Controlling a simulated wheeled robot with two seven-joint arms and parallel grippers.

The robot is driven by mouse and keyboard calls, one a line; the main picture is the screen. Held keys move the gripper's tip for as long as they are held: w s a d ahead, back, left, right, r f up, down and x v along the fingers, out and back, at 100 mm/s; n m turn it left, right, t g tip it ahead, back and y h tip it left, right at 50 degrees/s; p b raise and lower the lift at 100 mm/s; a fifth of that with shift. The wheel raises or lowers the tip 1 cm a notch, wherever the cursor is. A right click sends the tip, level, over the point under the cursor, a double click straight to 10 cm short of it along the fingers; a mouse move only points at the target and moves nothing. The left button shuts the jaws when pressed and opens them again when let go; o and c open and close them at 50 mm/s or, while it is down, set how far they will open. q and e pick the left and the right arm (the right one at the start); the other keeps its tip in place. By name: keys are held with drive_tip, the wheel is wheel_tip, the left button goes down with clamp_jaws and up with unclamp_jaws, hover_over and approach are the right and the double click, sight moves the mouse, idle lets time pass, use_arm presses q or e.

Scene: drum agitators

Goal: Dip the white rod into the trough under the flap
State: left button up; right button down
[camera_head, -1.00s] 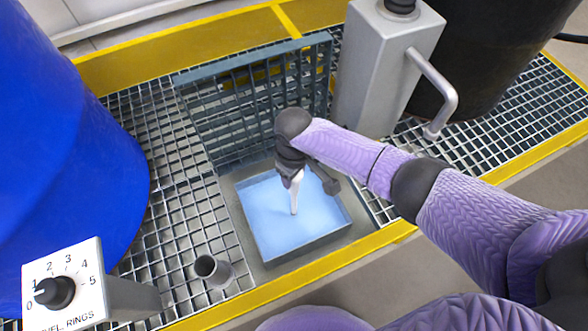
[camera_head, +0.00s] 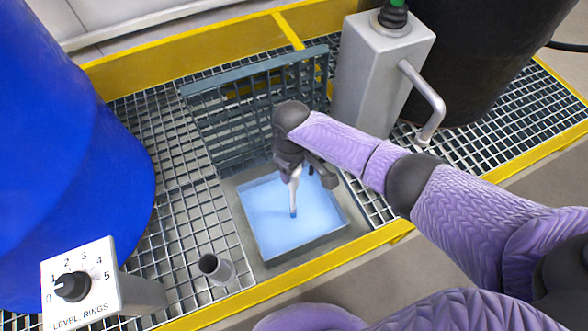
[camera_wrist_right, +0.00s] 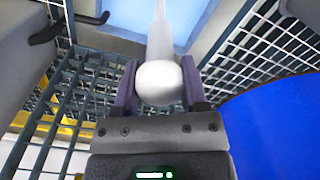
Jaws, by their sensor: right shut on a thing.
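The white rod (camera_head: 294,194) is held by my right gripper (camera_head: 291,170), upright with a slight tilt, over the trough (camera_head: 262,235) of pale blue liquid. Its lower tip looks blue; whether the tip touches the liquid is hard to tell. In the right wrist view my right gripper (camera_wrist_right: 160,88) is shut on the rod's round white end (camera_wrist_right: 159,82), and the shaft runs away toward the blue liquid. The grated flap (camera_head: 250,105) stands raised behind the trough. My left gripper is not in view.
An empty grey tube holder (camera_head: 216,268) stands on the grating left of the trough. A level-rings dial box (camera_head: 80,285) and a large blue drum (camera_head: 65,150) are at the left. A grey post with a handle (camera_head: 383,75) and a dark drum (camera_head: 480,60) stand at right.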

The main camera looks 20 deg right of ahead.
wheel_tip(320, 180, up, 4)
drive_tip(key=p, duration=0.3)
drive_tip(key=shift+r, duration=0.25)
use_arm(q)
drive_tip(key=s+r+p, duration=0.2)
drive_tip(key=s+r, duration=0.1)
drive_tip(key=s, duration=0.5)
use_arm(e)
drive_tip(key=shift+w+r, duration=0.1)
drive_tip(key=shift+r, duration=0.8)
use_arm(q)
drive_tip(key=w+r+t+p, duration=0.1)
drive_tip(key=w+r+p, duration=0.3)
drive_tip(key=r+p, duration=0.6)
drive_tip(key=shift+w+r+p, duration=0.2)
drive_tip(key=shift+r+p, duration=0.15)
drive_tip(key=shift+p, duration=0.45)
use_arm(e)
wheel_tip(320, 180, up, 15)
drive_tip(key=shift+f, duration=0.15)
